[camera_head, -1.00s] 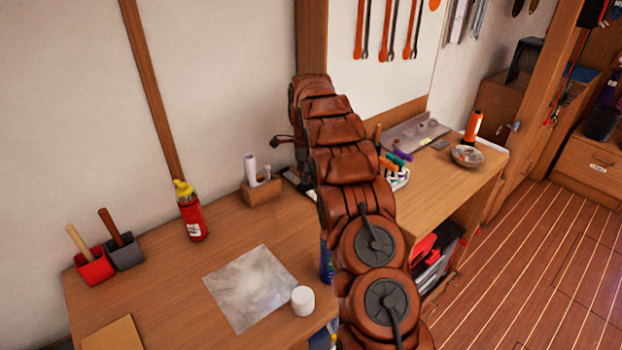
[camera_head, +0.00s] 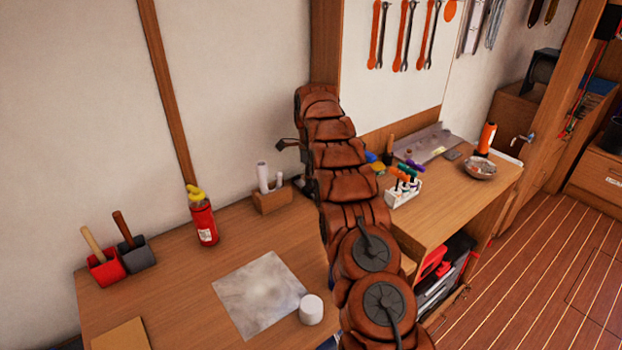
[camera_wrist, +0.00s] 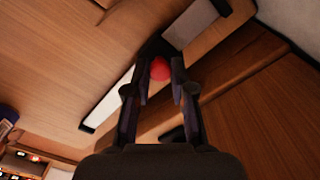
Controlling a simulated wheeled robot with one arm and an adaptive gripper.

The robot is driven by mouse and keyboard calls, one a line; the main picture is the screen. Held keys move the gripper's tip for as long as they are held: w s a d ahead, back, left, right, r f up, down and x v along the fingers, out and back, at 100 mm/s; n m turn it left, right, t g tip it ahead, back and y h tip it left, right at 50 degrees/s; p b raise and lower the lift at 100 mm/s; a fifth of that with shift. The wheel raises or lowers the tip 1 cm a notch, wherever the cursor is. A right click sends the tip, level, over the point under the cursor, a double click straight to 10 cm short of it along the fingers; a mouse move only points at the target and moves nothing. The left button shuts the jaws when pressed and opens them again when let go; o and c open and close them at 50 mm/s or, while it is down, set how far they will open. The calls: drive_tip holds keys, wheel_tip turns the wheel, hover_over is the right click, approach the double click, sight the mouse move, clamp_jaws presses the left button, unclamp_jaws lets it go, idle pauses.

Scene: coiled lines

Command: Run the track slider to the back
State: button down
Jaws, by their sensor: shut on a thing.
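In the wrist view, my gripper (camera_wrist: 160,68) is shut on a red knob (camera_wrist: 160,70), which shows between its two dark fingers. The knob appears to belong to the track slider; the slider's body is mostly hidden by the fingers. A long dark-edged track with a pale face (camera_wrist: 110,104) runs diagonally past the knob, from lower left to upper right. A grey stretch (camera_wrist: 190,25) lies beyond the knob. In the head view, my arm hides the gripper, the knob and the track.
On the bench stand a red bottle (camera_head: 203,222), a paper-roll holder (camera_head: 272,201), a white jar (camera_head: 311,310) and a rack of coloured-handled tools (camera_head: 404,190). A bowl (camera_head: 480,170) and an orange torch (camera_head: 486,138) are farther right. Wrenches (camera_head: 403,35) hang behind my arm.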

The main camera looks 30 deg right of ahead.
drive_tip(key=c, duration=1)
unclamp_jaws()
drive_tip(key=shift+s, duration=0.2)
